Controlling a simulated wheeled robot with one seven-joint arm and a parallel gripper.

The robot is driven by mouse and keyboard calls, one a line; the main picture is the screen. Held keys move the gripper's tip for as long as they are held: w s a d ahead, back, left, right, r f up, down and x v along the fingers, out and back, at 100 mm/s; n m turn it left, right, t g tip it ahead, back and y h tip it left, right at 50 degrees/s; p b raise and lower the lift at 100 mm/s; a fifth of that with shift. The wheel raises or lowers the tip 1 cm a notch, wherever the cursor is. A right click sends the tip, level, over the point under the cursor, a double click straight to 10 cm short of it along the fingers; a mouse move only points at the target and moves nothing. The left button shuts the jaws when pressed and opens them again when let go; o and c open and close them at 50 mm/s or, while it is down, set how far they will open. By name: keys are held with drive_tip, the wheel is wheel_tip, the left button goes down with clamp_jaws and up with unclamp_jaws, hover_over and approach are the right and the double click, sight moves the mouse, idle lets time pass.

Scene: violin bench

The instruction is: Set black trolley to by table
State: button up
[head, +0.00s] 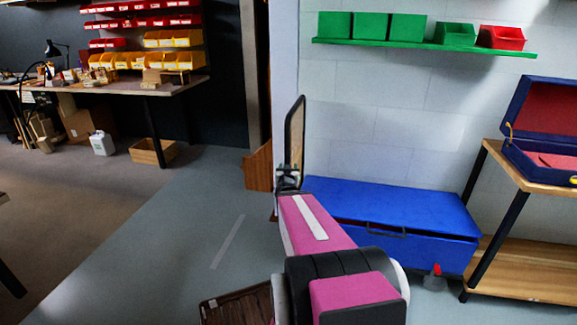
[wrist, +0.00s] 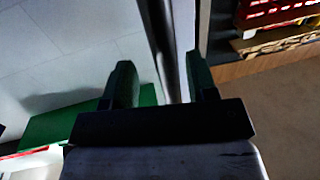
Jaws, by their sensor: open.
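No black trolley can be made out with certainty in either view. My gripper (head: 289,178) is at the end of my pink arm in the head view, in front of the white wall's end. In the wrist view my gripper (wrist: 161,88) is open, its two dark fingers apart with nothing clearly held. A narrow upright black-framed panel (head: 296,130) shows right above the gripper; I cannot tell whether they touch. A workbench table (head: 175,90) stands at the back left. A wooden-topped table (head: 509,166) with a lower shelf stands at the right.
A blue chest (head: 345,197) stands against the wall, right of my arm. A dark slatted brown object (head: 222,305) is partly cut off at the bottom. A wooden crate (head: 152,152) sits by the workbench. The grey floor (head: 170,245) at left is clear.

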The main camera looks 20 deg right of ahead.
drive_tip(key=v, duration=0.5)
drive_tip(key=shift+s+a, duration=0.1)
drive_tip(key=shift+s, duration=0.3)
